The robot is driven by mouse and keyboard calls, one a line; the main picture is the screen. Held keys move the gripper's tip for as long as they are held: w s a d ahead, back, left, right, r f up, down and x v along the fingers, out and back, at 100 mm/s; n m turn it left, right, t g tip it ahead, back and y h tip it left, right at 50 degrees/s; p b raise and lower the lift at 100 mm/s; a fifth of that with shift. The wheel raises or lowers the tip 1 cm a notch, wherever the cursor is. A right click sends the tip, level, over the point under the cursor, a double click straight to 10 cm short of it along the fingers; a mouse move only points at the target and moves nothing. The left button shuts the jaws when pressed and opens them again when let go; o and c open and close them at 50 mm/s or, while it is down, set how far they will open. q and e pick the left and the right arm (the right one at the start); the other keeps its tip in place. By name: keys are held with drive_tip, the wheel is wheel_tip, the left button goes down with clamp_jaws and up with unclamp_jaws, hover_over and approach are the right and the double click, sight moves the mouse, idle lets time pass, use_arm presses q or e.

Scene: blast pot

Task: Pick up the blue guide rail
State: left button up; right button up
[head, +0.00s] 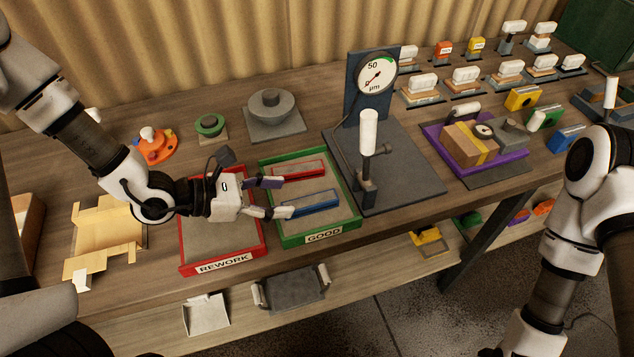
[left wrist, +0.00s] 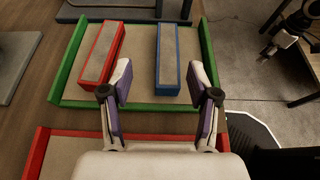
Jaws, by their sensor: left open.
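The blue guide rail (head: 315,203) lies in the green tray labelled GOOD (head: 289,242), on its front side in the head view. A red rail (head: 299,170) lies in the same tray behind it. In the left wrist view the blue rail (left wrist: 168,58) lies ahead between the finger lines, with the red rail (left wrist: 103,52) to its left. My left gripper (head: 282,198) is open and empty, with its fingertips over the left side of the GOOD tray, close to the blue rail's near end; it also shows in the left wrist view (left wrist: 160,82). My right gripper is not visible.
The red REWORK tray (head: 243,263) is under my left wrist. A gauge stand (head: 395,185) with a dial is right of the GOOD tray. A purple tray (head: 503,167) with blocks is farther right. Several handled parts fill the back right.

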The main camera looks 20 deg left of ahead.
sight(307, 201)
use_arm(q)
drive_tip(key=shift+d+f, duration=0.25)
drive_tip(key=shift+d, duration=0.15)
drive_tip(key=shift+s+d, duration=0.15)
drive_tip(key=shift+d, duration=0.45)
drive_tip(key=x, duration=0.4)
drive_tip(key=shift+w+f, duration=0.25)
drive_tip(key=shift+w, duration=0.05)
drive_tip(key=shift+w+d+f, duration=0.1)
drive_tip(key=shift+w+d, duration=0.05)
drive_tip(key=shift+d, duration=0.3)
drive_tip(key=shift+a, duration=0.15)
drive_tip(key=shift+c, duration=0.3)
clamp_jaws()
